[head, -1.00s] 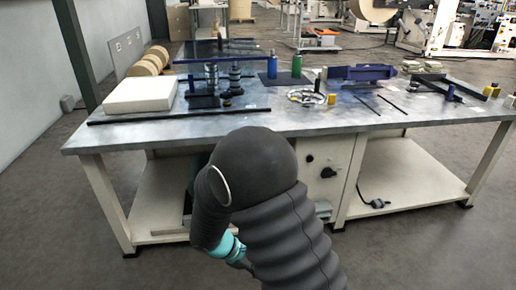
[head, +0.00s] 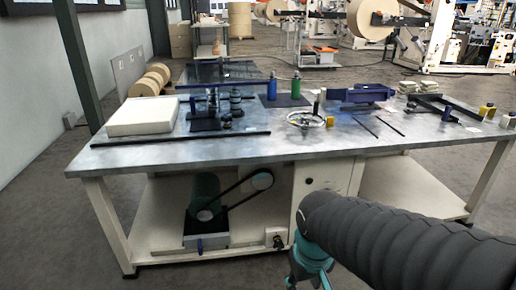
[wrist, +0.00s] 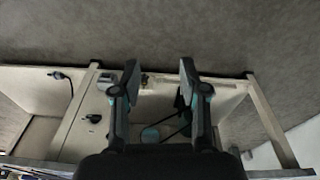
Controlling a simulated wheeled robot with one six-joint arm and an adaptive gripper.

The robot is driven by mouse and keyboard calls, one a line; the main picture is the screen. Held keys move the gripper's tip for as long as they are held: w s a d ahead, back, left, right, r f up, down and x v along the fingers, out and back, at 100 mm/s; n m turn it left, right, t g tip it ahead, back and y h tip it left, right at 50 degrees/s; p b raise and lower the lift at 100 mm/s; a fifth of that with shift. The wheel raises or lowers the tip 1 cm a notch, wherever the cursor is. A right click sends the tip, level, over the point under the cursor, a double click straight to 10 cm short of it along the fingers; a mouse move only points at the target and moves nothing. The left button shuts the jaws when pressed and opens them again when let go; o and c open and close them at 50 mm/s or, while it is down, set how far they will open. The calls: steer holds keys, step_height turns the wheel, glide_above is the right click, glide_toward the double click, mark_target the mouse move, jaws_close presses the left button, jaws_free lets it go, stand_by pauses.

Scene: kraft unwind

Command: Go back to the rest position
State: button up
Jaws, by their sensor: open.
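My gripper (wrist: 160,80) shows in the wrist view with its two dark, teal-marked fingers apart and nothing between them. Beyond the fingers are the underside and lower frame of the workbench, seen upside down. In the head view my black-sleeved arm crosses the lower right, in front of the workbench (head: 290,145). The fingertips are not visible in the head view; only teal parts near the wrist show at the bottom.
The bench top holds a white block (head: 143,116), a blue bottle (head: 272,90), a green bottle (head: 296,88), a handwheel (head: 306,120) and a blue tool (head: 357,94). A belt-driven motor (head: 205,215) sits on the lower shelf. Grey floor is clear before the bench's left side.

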steer(key=s+d+r+m+t+p, duration=0.1)
steer(key=s+d+r+m+t, duration=0.2)
steer(key=d+r, duration=0.3)
step_height(320, 180, up, 4)
steer(key=shift+s+d+f+t+p, duration=0.1)
steer(key=shift+s+d+t+p, duration=0.05)
steer(key=shift+s+t+p, duration=0.3)
steer(key=shift+w, duration=0.1)
stand_by(2.4)
